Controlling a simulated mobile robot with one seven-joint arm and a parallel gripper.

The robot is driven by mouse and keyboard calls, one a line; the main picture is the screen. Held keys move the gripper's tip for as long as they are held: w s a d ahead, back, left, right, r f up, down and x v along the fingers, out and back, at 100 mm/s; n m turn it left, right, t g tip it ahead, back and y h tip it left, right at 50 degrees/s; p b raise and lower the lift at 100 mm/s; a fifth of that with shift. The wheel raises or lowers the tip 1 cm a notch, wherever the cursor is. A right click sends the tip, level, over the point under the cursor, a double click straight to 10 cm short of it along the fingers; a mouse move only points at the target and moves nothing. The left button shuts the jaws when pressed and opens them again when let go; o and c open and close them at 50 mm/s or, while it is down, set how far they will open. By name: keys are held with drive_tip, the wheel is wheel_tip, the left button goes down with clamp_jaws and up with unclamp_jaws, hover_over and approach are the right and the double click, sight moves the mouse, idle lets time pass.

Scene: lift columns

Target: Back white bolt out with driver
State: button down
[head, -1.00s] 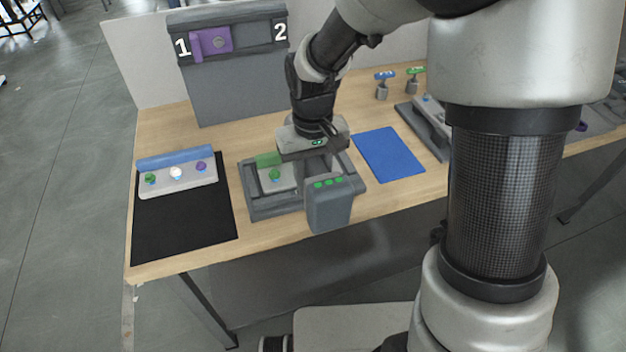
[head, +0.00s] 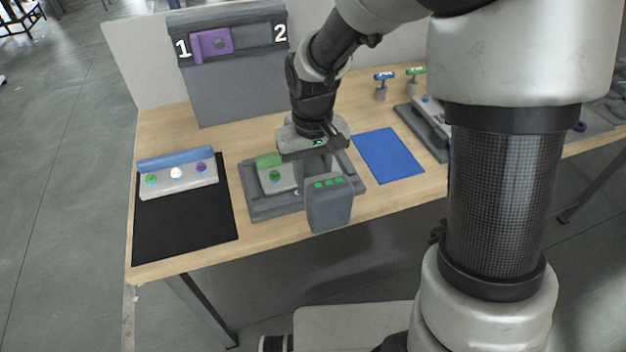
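A white bolt (head: 176,172) sits in the middle of a light grey block with a blue back (head: 177,158), between a green bolt (head: 151,180) and a purple one (head: 201,167). Another block with a green back (head: 269,160) is in a dark grey fixture (head: 262,212) and shows a green bolt (head: 275,175). My gripper (head: 314,150) is over the right part of that fixture and hides part of that block. Its fingertips and anything between them are not clear. Two drivers with blue (head: 384,76) and green (head: 415,71) handles stand at the back right.
The blue-backed block lies on a black mat (head: 185,230). A grey box with green buttons (head: 329,206) stands at the fixture's front right. A blue mat (head: 388,155) is bare. A grey panel marked 1 and 2 (head: 235,85) stands behind, with a purple part at 1.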

sight(313, 161)
drive_tip(key=shift+r+p, duration=0.35)
drive_tip(key=shift+p, duration=0.05)
idle(0.8)
drive_tip(key=shift+w+r, duration=0.1)
drive_tip(key=shift+r, duration=0.15)
drive_tip(key=shift+r+p, duration=1.85)
drive_tip(key=shift+r, duration=0.45)
